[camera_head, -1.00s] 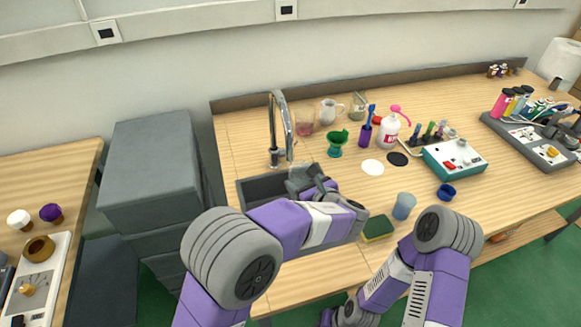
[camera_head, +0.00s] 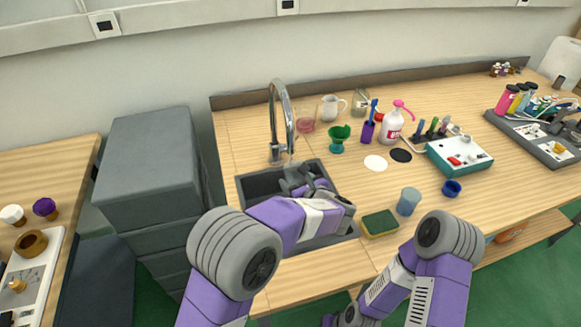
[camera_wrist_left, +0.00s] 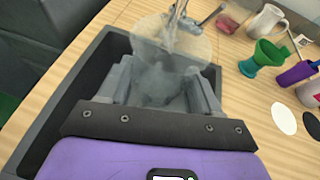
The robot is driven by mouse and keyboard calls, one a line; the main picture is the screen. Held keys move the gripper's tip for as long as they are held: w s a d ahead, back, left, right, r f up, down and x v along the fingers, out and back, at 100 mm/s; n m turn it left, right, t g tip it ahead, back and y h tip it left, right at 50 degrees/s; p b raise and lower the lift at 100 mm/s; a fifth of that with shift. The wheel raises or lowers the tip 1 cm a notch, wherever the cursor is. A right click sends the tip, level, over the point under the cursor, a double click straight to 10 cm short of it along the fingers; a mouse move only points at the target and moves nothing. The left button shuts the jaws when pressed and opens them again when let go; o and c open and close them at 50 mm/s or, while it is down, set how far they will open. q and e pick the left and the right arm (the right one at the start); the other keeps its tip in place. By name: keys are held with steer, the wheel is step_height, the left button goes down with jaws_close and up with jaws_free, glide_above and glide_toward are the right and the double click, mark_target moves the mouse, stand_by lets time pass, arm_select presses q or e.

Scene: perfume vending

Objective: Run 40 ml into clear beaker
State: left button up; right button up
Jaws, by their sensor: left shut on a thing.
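My left gripper (camera_head: 293,181) is shut on the clear beaker (camera_wrist_left: 165,75), which sits between its two fingers in the left wrist view. In the head view the beaker is hard to make out, over the dark sink (camera_head: 255,187) and close to the mouth of the chrome tap (camera_head: 289,125). The tap also shows beyond the beaker in the left wrist view (camera_wrist_left: 177,17). I cannot tell whether water runs, nor the level in the beaker. The right arm reaches in at the bottom right of the head view; its fingertips cannot be made out.
A yellow-green sponge (camera_head: 380,223) and a bluish cup (camera_head: 408,201) stand right of the sink. A green funnel-like cup (camera_head: 338,138), pink beaker (camera_head: 305,122) and white jug (camera_head: 330,107) stand behind. A teal-sided device (camera_head: 460,157) is farther right.

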arm_select(q)
steer(key=shift+w+a, duration=0.35)
steer(key=shift+w, duration=0.25)
steer(key=shift+w+a, duration=0.3)
steer(key=shift+w, duration=0.3)
